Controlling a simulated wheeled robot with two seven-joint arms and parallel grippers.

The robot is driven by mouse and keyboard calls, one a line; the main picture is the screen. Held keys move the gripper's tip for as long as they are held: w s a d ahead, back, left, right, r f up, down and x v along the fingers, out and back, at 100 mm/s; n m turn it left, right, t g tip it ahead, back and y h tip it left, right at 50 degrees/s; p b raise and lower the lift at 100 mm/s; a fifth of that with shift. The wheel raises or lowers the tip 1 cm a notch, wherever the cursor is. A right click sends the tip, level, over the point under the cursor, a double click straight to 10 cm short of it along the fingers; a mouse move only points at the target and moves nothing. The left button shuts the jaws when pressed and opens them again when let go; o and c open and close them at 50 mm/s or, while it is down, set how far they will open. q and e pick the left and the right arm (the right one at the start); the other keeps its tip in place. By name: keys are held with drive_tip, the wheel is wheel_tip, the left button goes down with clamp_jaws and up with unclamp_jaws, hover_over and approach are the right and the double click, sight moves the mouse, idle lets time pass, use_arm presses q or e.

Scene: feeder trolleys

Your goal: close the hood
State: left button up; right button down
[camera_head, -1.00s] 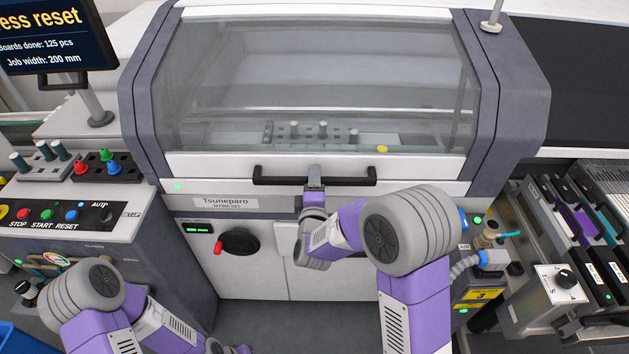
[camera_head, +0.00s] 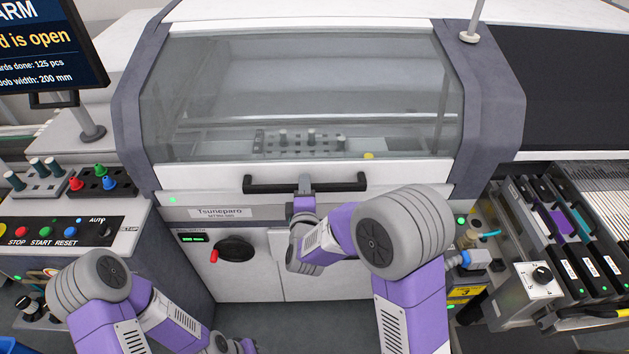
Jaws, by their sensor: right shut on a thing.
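The hood (camera_head: 300,90) is a clear window in a grey and white frame on the machine. It looks down over the machine's front, and any small gap at its lower edge cannot be made out. Its black bar handle (camera_head: 345,183) runs across the white lower strip. My right gripper (camera_head: 305,185) is shut on the handle near its middle, with the arm reaching up from the lower right. My left arm is folded at the lower left, and its gripper fingers are out of view.
A screen (camera_head: 40,45) at upper left reads "d is open" in its visible part. A button panel (camera_head: 55,230) stands at left, with a red-knobbed black rotary switch (camera_head: 236,250) below the hood. Feeders (camera_head: 570,235) stand close at right.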

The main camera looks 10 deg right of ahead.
drive_tip(key=shift+g, duration=0.4)
drive_tip(key=r+p, duration=0.1)
drive_tip(key=s+r+p, duration=0.1)
drive_tip(key=p, duration=0.1)
drive_tip(key=r+p, duration=0.1)
drive_tip(key=r, duration=0.1)
drive_tip(key=shift+s+a+r+p, duration=0.1)
drive_tip(key=shift+s+a+p, duration=0.1)
drive_tip(key=shift+s+p, duration=0.2)
drive_tip(key=c, duration=0.9)
unclamp_jaws()
drive_tip(key=shift+s, duration=0.1)
drive_tip(key=v, duration=0.7)
drive_tip(key=shift+s, duration=0.25)
